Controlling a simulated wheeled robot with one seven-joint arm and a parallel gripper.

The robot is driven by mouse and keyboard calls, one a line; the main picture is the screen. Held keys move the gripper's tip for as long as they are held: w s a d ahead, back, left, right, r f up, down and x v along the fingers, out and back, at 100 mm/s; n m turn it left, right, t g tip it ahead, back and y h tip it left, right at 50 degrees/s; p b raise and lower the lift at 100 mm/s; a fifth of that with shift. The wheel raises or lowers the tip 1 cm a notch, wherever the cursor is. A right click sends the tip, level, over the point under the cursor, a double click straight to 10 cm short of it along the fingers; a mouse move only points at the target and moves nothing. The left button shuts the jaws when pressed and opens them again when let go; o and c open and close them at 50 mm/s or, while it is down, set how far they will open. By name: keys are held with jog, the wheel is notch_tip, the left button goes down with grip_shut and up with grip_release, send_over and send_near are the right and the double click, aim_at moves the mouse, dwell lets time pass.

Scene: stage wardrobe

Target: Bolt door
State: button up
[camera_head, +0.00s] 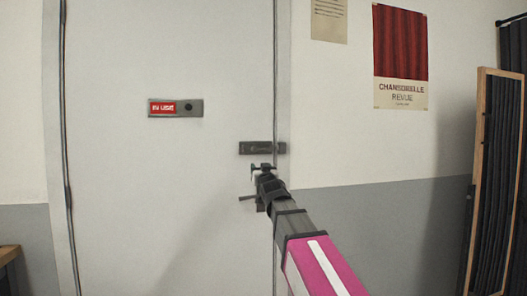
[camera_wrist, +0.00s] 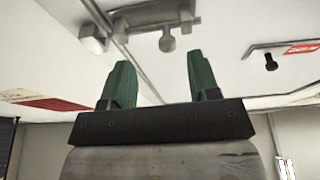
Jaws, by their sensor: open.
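The white door (camera_head: 160,200) fills the left of the head view and looks closed in its frame. A dark grey slide bolt (camera_head: 258,148) sits near its right edge, with a small keeper (camera_head: 282,147) on the frame beside it. In the wrist view the bolt (camera_wrist: 150,15) is at the top, with a round knob (camera_wrist: 168,43) hanging from it. The keeper (camera_wrist: 93,40) shows to its left. My gripper (camera_wrist: 160,75) is open and empty, its green fingers apart. The knob appears beyond the fingertips, between their lines. In the head view my gripper (camera_head: 263,172) is just below the bolt.
A grey plate (camera_head: 190,107) with a red "IN USE" label is on the door, left of the bolt. Posters (camera_head: 400,55) hang on the wall to the right. A wood-framed panel (camera_head: 483,180) and dark curtains stand at far right. A wooden edge (camera_head: 8,254) shows lower left.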

aim_at(255, 150)
jog(key=shift+t+y, duration=0.3)
jog(key=w+a+r, duration=0.1)
jog(key=w+r, duration=0.1)
jog(key=w, duration=0.1)
jog(key=w+a+r, duration=0.1)
jog(key=w+r, duration=0.1)
jog(key=w, duration=0.1)
jog(key=w+r, duration=0.2)
jog(key=r, duration=0.1)
jog(key=shift+w+a+r, duration=0.1)
jog(key=shift+w+a, duration=0.3)
grip_shut()
